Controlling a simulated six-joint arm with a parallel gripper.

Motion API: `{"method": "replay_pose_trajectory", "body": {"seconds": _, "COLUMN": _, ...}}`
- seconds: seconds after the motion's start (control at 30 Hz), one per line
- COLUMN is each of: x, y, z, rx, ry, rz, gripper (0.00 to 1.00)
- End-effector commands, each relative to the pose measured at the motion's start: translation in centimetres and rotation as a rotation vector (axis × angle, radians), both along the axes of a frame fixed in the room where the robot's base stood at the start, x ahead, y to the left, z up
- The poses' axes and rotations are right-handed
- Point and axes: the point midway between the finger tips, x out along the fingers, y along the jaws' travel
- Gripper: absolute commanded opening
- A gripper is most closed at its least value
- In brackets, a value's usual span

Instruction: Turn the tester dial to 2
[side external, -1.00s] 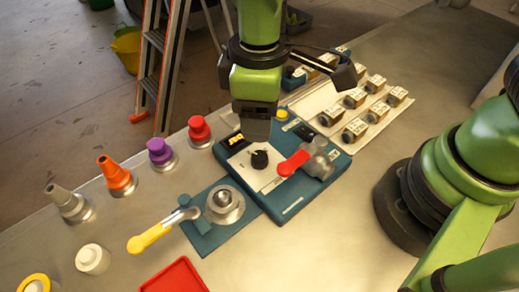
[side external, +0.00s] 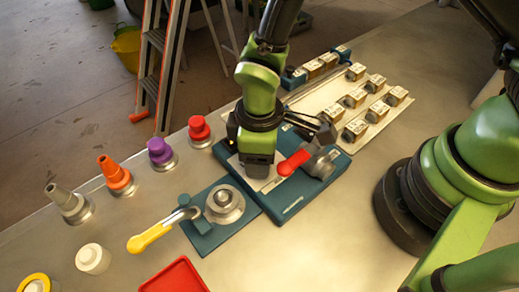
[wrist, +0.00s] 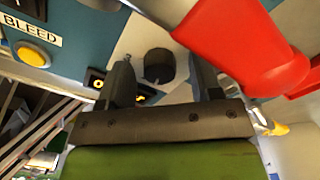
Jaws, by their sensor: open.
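The black tester dial (wrist: 158,66) sits on a pale plate of the blue tester (side external: 293,205). In the side external view the dial is hidden behind my gripper (side external: 257,172), which points down over the pale plate. In the wrist view my gripper (wrist: 160,72) is open, with one finger on each side of the dial and visible gaps between the fingers and the dial. Whether the fingers reach down around the dial I cannot tell. The dial's number marks are not readable.
A red-handled lever (side external: 294,162) stands close right of my gripper; its red handle (wrist: 245,45) also looms in the wrist view. A yellow BLEED button (wrist: 32,54) is on the panel. A yellow-handled valve (side external: 150,237) and several coloured plugs stand left; boxed parts lie behind right.

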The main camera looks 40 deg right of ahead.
Motion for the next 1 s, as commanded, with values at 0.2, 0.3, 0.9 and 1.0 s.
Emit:
{"method": "replay_pose_trajectory", "body": {"seconds": 0.2, "x": 0.0, "y": 0.0, "z": 0.03, "rx": 0.0, "ry": 0.0, "rz": 0.0, "gripper": 0.22}}
{"method": "replay_pose_trajectory", "body": {"seconds": 0.3, "x": -0.01, "y": 0.01, "z": 0.04, "rx": 0.0, "ry": 0.0, "rz": 0.0, "gripper": 0.1}}
{"method": "replay_pose_trajectory", "body": {"seconds": 0.9, "x": -0.02, "y": -0.04, "z": 0.05, "rx": -0.002, "ry": 0.001, "rz": -0.254, "gripper": 0.1}}
{"method": "replay_pose_trajectory", "body": {"seconds": 1.0, "x": -0.03, "y": -0.04, "z": 0.05, "rx": -0.002, "ry": 0.001, "rz": -0.254, "gripper": 0.1}}
